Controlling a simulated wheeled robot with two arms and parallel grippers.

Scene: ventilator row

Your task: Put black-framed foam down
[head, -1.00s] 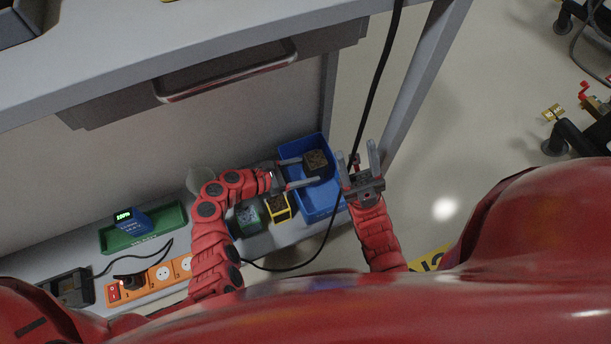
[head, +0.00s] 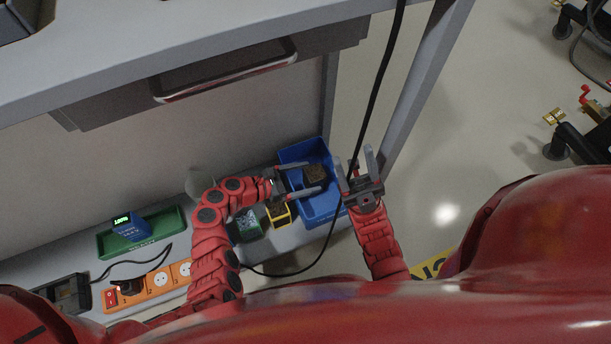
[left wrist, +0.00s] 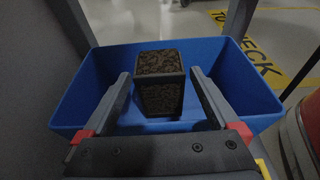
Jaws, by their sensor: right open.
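The black-framed foam (head: 315,175), a dark block with a brown speckled face, is inside the blue bin (head: 325,213). In the left wrist view the foam (left wrist: 160,90) stands near the middle of the bin (left wrist: 85,100). My left gripper (head: 316,176) reaches over the bin from the left. Its fingers are apart, with a gap to the foam on both sides, in the left wrist view (left wrist: 160,74). My right gripper (head: 354,156) is open and empty, pointing up just right of the bin.
A yellow-framed block (head: 279,214) and a green-framed block (head: 247,225) stand left of the bin. A green tray with a blue device (head: 130,226) and an orange power strip (head: 150,284) are further left. A black cable (head: 376,80) hangs near my right gripper. A table edge is above.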

